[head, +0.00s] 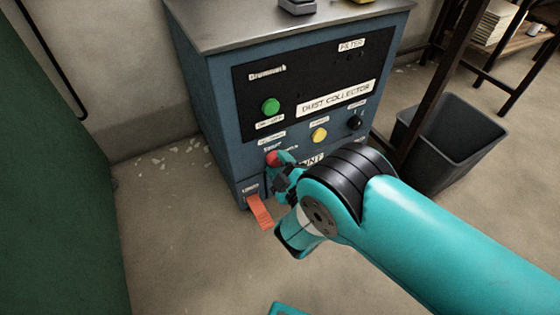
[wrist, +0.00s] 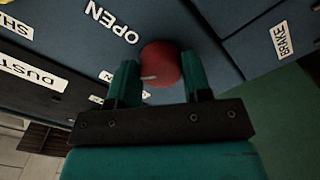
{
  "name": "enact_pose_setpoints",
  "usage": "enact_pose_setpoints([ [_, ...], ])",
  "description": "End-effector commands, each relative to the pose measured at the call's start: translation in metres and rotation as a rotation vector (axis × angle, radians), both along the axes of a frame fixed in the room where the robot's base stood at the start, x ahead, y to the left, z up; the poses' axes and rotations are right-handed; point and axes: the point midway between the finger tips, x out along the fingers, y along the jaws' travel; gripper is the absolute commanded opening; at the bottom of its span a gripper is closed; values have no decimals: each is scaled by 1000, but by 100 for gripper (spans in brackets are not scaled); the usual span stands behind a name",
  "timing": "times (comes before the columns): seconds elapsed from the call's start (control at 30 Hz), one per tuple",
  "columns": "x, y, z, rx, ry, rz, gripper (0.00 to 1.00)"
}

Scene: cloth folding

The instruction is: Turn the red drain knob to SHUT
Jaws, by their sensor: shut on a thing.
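The red drain knob (head: 272,158) is low on the front of the blue dust collector cabinet (head: 225,110). It also shows in the wrist view (wrist: 160,58), with a short white mark near its lower left edge. My gripper (wrist: 160,66) has one teal finger on each side of the knob and is shut on it. An OPEN label (wrist: 112,22) is up and left of the knob in the wrist view. In the head view my gripper (head: 281,165) partly hides the knob.
An orange lever (head: 259,211) sticks out below and left of the knob. A green button (head: 270,107), yellow button (head: 319,135) and black knob (head: 354,122) are above. A dark bin (head: 455,140) stands right. The floor at left is open up to a green surface (head: 50,180).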

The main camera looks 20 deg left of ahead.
Motion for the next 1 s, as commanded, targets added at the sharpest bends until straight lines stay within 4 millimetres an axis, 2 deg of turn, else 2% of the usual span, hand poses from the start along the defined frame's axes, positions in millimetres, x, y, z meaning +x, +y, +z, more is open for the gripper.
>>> enact_pose_setpoints([
  [0.53, -1, 0, 1, -306, -358, 2, 21],
  [1.0, -1, 0, 1, -416, -487, 4, 21],
])
